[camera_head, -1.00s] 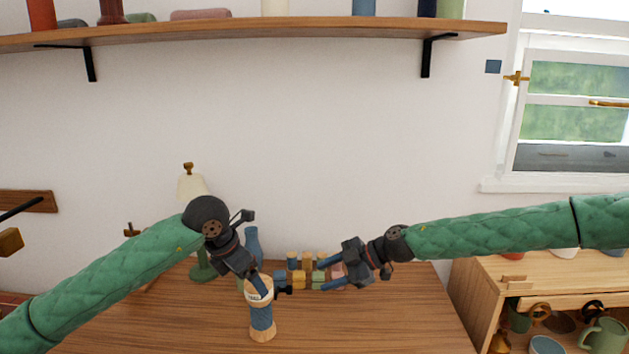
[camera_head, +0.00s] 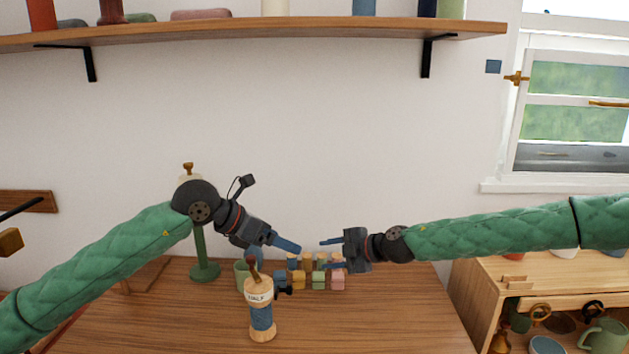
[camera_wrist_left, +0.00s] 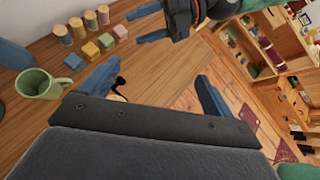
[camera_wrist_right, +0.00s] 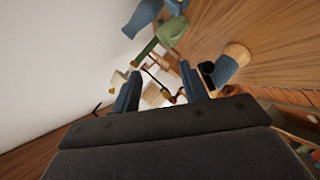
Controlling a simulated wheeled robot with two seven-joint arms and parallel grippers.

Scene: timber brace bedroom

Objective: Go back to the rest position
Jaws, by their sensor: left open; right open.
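My left gripper (camera_head: 277,256) is open and empty above the desk, near the middle of the head view. In the left wrist view its two blue fingers (camera_wrist_left: 160,75) stand apart with nothing between them. My right gripper (camera_head: 323,254) is open, facing the left gripper from the right, above and in front of the small blocks. In the right wrist view its fingers (camera_wrist_right: 160,72) also stand apart and hold nothing. A wood and blue grinder-like cylinder (camera_head: 262,318) with a white label and dark side knob stands upright on the desk, below the left gripper.
Several coloured blocks (camera_head: 318,282) and small spools stand on the desk (camera_head: 380,320). A wall shelf (camera_head: 250,32) hangs above. A cabinet (camera_head: 540,270) with mugs stands right. The desk's front right is clear.

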